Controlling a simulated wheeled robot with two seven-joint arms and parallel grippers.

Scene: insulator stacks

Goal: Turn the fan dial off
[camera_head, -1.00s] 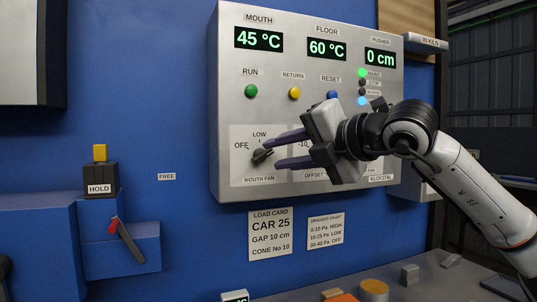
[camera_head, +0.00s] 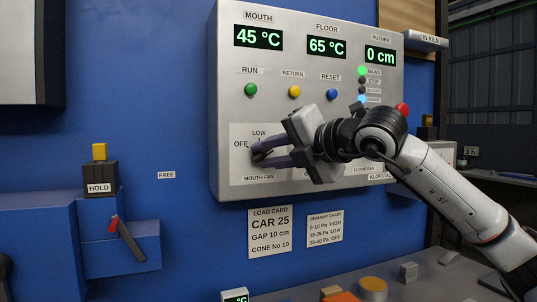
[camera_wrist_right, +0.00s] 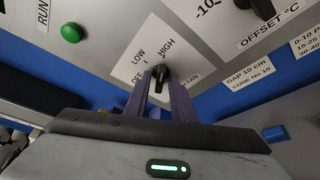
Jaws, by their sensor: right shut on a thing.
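The mouth fan dial (camera_head: 262,155) is a small dark knob on the grey control panel (camera_head: 225,110), with OFF and LOW printed around it. My right gripper (camera_head: 256,154) reaches it from the right, its two purple-grey fingers shut on the knob, one above and one below. The right wrist view shows the black dial (camera_wrist_right: 159,77) between the fingertips, with OFF, LOW and HIGH around it. The fingers partly cover the dial, so I cannot tell its exact setting. My left gripper is not in view.
Green (camera_head: 251,90), yellow (camera_head: 294,91) and blue (camera_head: 334,94) buttons sit above the dial. Displays read 45 °C, 60-something (65) °C and 0 cm. A red-handled lever (camera_head: 126,241) and HOLD box (camera_head: 100,179) are at left. My arm covers the panel's lower right.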

